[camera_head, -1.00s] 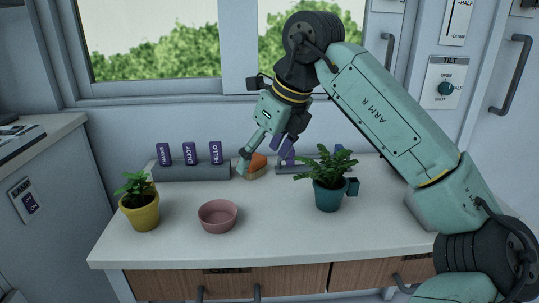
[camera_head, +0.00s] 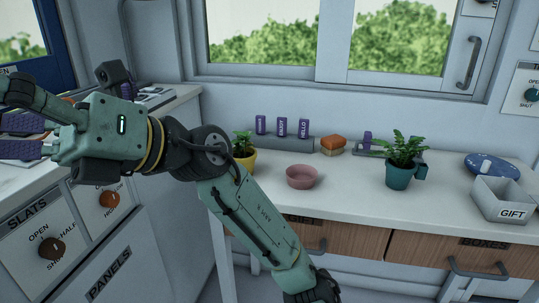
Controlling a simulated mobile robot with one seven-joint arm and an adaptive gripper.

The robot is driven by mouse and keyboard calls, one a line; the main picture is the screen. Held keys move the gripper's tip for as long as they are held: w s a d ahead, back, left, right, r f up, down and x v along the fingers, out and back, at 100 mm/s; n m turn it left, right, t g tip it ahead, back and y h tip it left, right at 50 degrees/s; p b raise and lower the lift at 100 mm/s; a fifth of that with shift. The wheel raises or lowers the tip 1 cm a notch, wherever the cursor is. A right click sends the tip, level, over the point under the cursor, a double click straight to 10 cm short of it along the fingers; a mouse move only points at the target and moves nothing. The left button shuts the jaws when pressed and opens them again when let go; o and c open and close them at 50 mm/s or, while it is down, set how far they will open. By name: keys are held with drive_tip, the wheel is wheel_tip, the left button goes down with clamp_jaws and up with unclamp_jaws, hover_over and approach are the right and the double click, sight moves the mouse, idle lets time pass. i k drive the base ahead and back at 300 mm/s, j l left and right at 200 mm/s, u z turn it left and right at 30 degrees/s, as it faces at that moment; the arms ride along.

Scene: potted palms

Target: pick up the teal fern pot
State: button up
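The teal fern pot (camera_head: 398,178) stands upright on the white counter, right of centre, with a leafy green fern in it and a small square teal handle on its right side. My gripper (camera_head: 18,136) is at the far left edge of the picture, partly cut off, pointing left. Its purple finger pads are apart, with nothing seen held between them. It is far from the teal pot, and my arm reaches leftward, away from it.
A pink bowl (camera_head: 301,177) stands left of the teal pot. A yellow pot (camera_head: 247,163) is partly hidden by my arm. A grey GIFT box (camera_head: 505,202) and blue oval item (camera_head: 491,165) are to the right.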

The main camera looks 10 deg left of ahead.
sight(400, 170)
drive_tip(key=i+l+z, duration=0.1)
drive_tip(key=l, duration=0.3)
drive_tip(key=i+l+z, duration=0.1)
drive_tip(key=l, duration=0.3)
drive_tip(key=i+l, duration=0.2)
drive_tip(key=l, duration=0.2)
drive_tip(key=i+l+z, duration=0.15)
drive_tip(key=l, duration=0.2)
drive_tip(key=i+l+z, duration=0.1)
drive_tip(key=l, duration=0.3)
drive_tip(key=i, duration=0.1)
